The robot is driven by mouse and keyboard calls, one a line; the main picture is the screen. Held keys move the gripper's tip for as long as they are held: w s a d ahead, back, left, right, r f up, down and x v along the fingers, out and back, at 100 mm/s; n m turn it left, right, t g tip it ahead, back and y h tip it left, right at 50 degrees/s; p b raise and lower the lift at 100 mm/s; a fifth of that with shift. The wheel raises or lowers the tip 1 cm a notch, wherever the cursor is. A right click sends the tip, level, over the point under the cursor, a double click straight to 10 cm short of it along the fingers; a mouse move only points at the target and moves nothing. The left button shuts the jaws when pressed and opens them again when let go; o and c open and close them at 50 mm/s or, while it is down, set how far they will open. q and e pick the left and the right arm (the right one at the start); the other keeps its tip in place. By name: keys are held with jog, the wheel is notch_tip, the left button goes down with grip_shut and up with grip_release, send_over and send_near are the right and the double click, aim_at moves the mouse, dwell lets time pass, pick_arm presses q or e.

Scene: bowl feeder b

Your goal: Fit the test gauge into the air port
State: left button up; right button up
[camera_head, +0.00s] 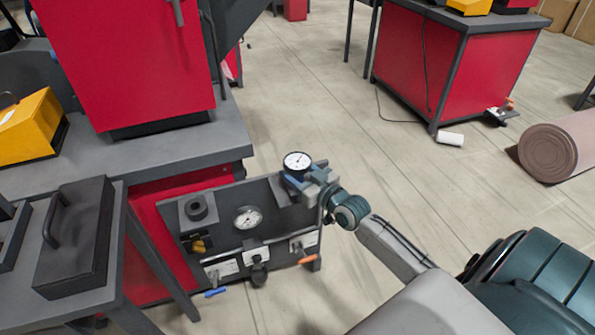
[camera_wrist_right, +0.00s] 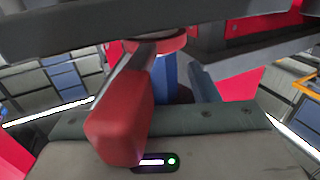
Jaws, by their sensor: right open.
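A dial gauge (camera_head: 297,161) with a white face and dark rim stands upright at the top right of the dark panel (camera_head: 226,238). My right gripper (camera_head: 312,182) is open just below and right of it; blue parts show between them. I cannot tell whether the gauge is seated in a port or touches the fingers. The port itself is not clearly visible. My left gripper is out of view.
A second gauge (camera_head: 248,217) is set in the panel, with a black socket (camera_head: 196,207), a brass fitting (camera_head: 198,245), a blue lever (camera_head: 215,292) and an orange lever (camera_head: 307,260). A black handled case (camera_head: 75,235) lies on the left table.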

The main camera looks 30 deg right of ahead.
jog(key=shift+s, duration=0.15)
jog(key=s+d+p, duration=0.1)
jog(key=s+p, duration=0.5)
jog(key=s, duration=0.4)
jog(key=shift+s+d, duration=0.25)
jog(key=shift+d, duration=0.1)
